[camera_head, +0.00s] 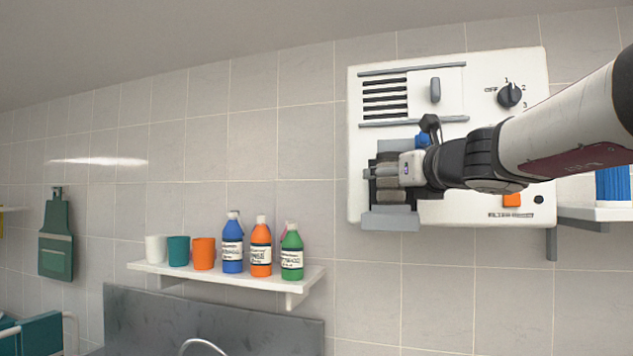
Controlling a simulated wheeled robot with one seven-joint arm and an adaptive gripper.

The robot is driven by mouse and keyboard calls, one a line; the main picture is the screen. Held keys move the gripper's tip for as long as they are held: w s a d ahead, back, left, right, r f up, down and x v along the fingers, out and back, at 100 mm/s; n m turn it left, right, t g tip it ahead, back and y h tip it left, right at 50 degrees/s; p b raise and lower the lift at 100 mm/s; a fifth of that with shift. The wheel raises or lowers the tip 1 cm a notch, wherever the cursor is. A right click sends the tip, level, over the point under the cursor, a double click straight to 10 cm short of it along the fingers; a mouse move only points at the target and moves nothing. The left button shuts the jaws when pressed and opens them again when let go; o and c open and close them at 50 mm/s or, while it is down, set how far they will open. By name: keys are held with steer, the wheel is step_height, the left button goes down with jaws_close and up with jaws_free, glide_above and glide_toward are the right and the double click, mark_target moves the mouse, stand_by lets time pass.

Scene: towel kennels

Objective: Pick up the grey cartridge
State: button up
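A white wall unit (450,215) has a dark open bay at its lower left. A grey cartridge (391,197) appears to sit in this bay, partly hidden by my gripper. My gripper (378,173) reaches in from the right, with its fingers at the bay and overlapping the cartridge in the picture. I cannot tell whether the fingers touch it, or whether they are open or shut. A grey flap (389,219) sticks out below the bay.
The unit has a vent with a grey-handled slider (435,90), a black dial (510,95) and an orange button (512,200). A shelf (305,281) at lower left holds several cups and bottles. Another shelf (595,213) is at right.

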steer(key=shift+w+a, duration=0.15)
steer(key=shift+w, duration=0.25)
steer(key=shift+c, duration=0.3)
steer(key=c, duration=1.3)
steer(key=shift+o, duration=0.2)
steer(key=shift+r+p, duration=0.75)
steer(key=shift+s, duration=0.1)
steer(key=shift+s+a, duration=0.15)
steer(key=shift+s, duration=0.15)
steer(key=shift+s, duration=0.1)
